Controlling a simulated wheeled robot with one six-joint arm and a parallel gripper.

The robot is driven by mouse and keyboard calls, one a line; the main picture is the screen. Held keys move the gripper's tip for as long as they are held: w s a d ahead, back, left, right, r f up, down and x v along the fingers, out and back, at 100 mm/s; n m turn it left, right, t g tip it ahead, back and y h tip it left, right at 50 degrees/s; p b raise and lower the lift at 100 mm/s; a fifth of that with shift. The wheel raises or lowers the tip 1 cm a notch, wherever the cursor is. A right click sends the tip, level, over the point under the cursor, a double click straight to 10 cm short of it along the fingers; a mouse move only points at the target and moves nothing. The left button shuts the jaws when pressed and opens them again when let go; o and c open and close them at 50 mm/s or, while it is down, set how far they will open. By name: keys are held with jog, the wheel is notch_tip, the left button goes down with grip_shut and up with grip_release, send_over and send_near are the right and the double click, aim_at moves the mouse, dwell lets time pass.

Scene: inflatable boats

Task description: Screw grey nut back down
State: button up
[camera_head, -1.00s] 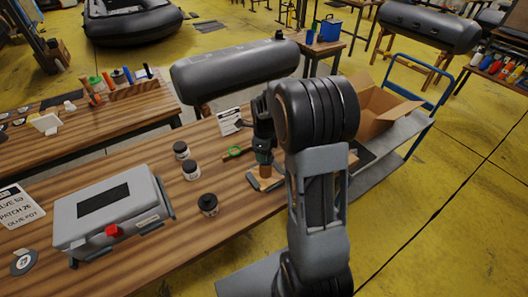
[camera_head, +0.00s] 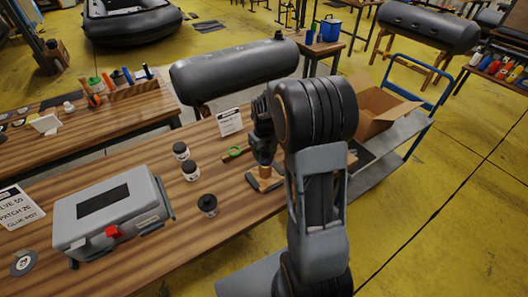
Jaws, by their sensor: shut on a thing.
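My gripper (camera_head: 263,158) points down over the wooden table and is shut at the top of a small upright brown fitting (camera_head: 265,171). The fitting stands on a flat wooden block (camera_head: 274,184). The grey nut cannot be made out; the fingers cover the spot at the top of the fitting. The gap between nut and fitting cannot be judged from this view.
Several small dark jars (camera_head: 208,204) stand left of the block. A green ring (camera_head: 234,153) lies just behind. A grey case (camera_head: 108,212) sits at left. A white card (camera_head: 230,122) stands behind my gripper. An open cardboard box (camera_head: 383,111) is at right.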

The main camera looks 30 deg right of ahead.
aim_at(265, 153)
jog(key=o, duration=1)
jog(key=shift+o, duration=0.2)
jog(key=shift+r, duration=0.15)
jog(key=shift+r+p, duration=3)
jog(key=shift+r, duration=0.9)
